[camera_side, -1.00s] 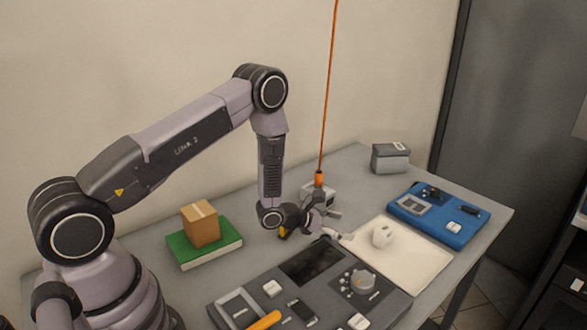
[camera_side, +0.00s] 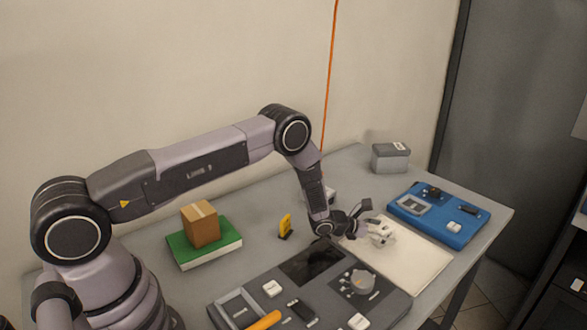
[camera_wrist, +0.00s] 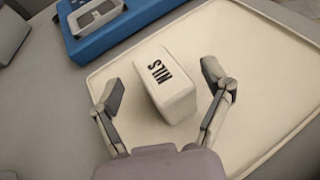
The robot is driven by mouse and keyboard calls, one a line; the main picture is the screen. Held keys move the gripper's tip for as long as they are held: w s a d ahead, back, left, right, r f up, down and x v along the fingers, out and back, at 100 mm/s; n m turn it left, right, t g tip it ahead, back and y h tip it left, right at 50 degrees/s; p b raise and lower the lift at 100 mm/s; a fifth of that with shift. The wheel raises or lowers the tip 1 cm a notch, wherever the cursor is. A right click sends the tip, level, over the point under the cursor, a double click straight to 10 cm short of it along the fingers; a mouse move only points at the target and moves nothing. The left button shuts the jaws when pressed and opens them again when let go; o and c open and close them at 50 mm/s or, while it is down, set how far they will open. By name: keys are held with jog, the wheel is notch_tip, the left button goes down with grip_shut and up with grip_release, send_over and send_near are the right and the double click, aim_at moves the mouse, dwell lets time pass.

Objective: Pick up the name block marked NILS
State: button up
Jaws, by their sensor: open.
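The white name block (camera_wrist: 166,84) stands on the cream mat (camera_wrist: 255,112) in the wrist view, with black letters reading NILS on its top. My gripper (camera_wrist: 166,88) is open, with one finger to the left of the block and one to the right, both apart from it. In the side view my gripper (camera_side: 376,222) is over the mat (camera_side: 412,262), close around the block (camera_side: 381,238), which the fingers partly hide.
A blue tray (camera_side: 454,237) with small parts lies beyond the mat, and a grey box (camera_side: 390,161) stands behind. A dark grey panel (camera_side: 262,292) lies in front.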

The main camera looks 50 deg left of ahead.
jog(key=shift+w+d, duration=0.1)
grip_shut()
dwell(0.5)
